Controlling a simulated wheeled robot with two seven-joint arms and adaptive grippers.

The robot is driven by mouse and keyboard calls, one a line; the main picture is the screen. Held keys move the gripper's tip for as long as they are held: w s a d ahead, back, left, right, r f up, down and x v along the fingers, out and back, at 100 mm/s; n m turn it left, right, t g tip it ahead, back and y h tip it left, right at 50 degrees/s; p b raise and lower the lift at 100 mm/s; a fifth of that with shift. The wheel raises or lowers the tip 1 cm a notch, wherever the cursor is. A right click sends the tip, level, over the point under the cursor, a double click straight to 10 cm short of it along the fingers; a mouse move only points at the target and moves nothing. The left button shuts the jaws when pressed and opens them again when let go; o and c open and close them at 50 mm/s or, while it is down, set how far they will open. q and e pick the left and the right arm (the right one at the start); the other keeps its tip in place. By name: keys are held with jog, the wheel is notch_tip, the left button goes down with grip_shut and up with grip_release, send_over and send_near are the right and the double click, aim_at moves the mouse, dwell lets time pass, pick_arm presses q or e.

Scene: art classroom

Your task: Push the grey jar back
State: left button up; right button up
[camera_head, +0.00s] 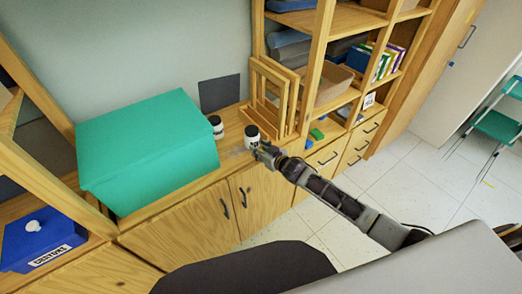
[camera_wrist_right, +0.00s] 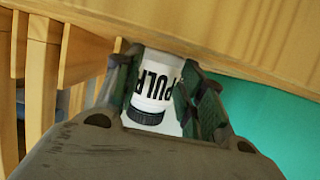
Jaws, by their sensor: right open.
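A pale jar with a black lid and the letters "PULP" (camera_wrist_right: 156,80) is between the fingers of my right gripper (camera_wrist_right: 160,62) in the wrist view. The fingers are open, one on each side of it; I cannot tell whether they touch it. In the head view this jar (camera_head: 251,133) stands near the front edge of the wooden cabinet top, and my right gripper (camera_head: 262,152) is at its near side. A second similar jar (camera_head: 216,126) stands behind and left of it. Which one counts as grey is hard to tell. My left gripper is not in view.
A large teal box (camera_head: 148,150) takes up the cabinet top on the left. Wooden frames (camera_head: 272,92) stand close to the right of the jar. A dark panel (camera_head: 219,93) leans on the wall behind. Small green blocks (camera_head: 317,134) lie further right.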

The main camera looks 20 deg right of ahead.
aim_at(257, 144)
jog(key=shift+w, duration=0.25)
jog(key=shift+w+a+b, duration=0.2)
jog(key=shift+w+a, duration=0.1)
jog(key=shift+w, duration=0.5)
jog(key=shift+w+a+b, duration=0.2)
jog(key=shift+w+a, duration=0.1)
jog(key=shift+w, duration=0.45)
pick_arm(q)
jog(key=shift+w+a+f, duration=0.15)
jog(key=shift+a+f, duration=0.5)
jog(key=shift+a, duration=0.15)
pick_arm(e)
jog(key=shift+w+a, duration=0.35)
jog(key=shift+w, duration=0.55)
jog(key=shift+w+a+b, duration=0.25)
jog(key=shift+w+b, duration=0.15)
jog(key=shift+w, duration=0.25)
jog(key=shift+w+a+b, duration=0.25)
jog(key=shift+w+b, duration=0.1)
jog(key=shift+w, duration=0.3)
jog(key=shift+w+a, duration=0.2)
jog(key=shift+w, duration=0.3)
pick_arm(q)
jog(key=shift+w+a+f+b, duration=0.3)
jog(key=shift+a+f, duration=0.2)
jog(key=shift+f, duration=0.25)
pick_arm(e)
jog(key=shift+w, duration=0.1)
